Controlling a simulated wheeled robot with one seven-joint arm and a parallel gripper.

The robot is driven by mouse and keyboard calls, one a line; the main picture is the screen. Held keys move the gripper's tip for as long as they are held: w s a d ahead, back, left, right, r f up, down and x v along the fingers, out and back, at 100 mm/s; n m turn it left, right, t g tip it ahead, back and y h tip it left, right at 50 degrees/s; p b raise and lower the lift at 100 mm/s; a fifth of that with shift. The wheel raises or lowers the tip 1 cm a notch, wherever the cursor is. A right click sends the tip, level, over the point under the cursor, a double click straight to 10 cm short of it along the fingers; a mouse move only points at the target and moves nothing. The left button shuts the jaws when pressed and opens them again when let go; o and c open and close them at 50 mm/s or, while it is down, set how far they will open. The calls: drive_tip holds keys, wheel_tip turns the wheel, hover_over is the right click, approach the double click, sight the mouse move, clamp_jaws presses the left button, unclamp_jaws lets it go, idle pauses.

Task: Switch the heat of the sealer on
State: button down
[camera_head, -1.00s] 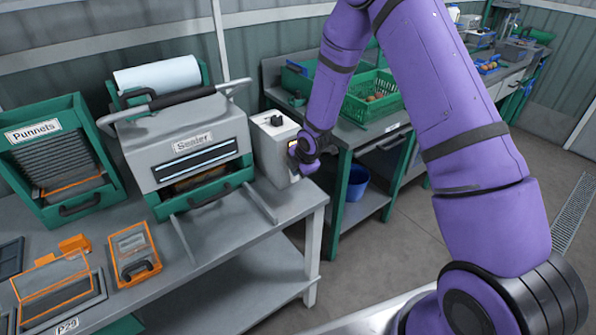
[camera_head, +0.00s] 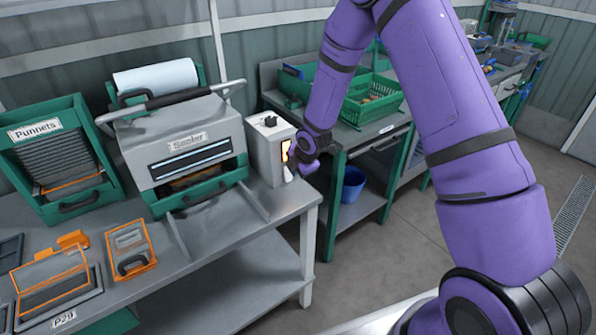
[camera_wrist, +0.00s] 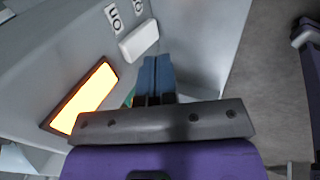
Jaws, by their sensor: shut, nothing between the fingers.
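The grey sealer (camera_head: 185,140) stands on the bench, with its pale control box (camera_head: 264,150) at its right end. An orange-yellow lamp panel (camera_head: 286,151) on the box's right side is lit, and it glows brightly in the wrist view (camera_wrist: 83,98). A white switch piece (camera_wrist: 138,40) sits beside a label reading "On", upside down in the wrist view. My gripper (camera_wrist: 155,62) is shut and empty, its blue-grey fingertips close to the white switch piece. Whether they touch it I cannot tell. In the head view my wrist hides most of the fingers.
A punnet rack (camera_head: 55,155) stands left of the sealer. Orange-framed trays (camera_head: 130,250) lie at the bench front. A green crate (camera_head: 372,98) stands on the bench behind my arm, with a blue bucket (camera_head: 353,185) below. The floor right of the sealer bench is open.

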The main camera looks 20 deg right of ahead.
wheel_tip(320, 180, up, 10)
drive_tip(key=s, duration=0.1)
drive_tip(key=shift+s+d, duration=0.25)
drive_tip(key=shift+r, duration=0.1)
idle(0.5)
drive_tip(key=s+d+r+m+h, duration=0.1)
drive_tip(key=s+d+r+m, duration=0.2)
drive_tip(key=s+r+m, duration=0.55)
drive_tip(key=s+d+r+m+h, duration=0.25)
drive_tip(key=s+r, duration=0.35)
drive_tip(key=r, duration=0.7)
drive_tip(key=s+r+m, duration=0.2)
drive_tip(key=s+m, duration=0.1)
drive_tip(key=s, duration=0.5)
drive_tip(key=s+d+r+m+y, duration=0.1)
drive_tip(key=s+r+m, duration=0.2)
drive_tip(key=s, duration=0.4)
drive_tip(key=s+d+r+m+y, duration=0.1)
drive_tip(key=s+m, duration=0.3)
drive_tip(key=s, duration=0.4)
drive_tip(key=shift+s+r+m, duration=0.3)
drive_tip(key=shift+s+r, duration=0.05)
drive_tip(key=shift+r, duration=0.3)
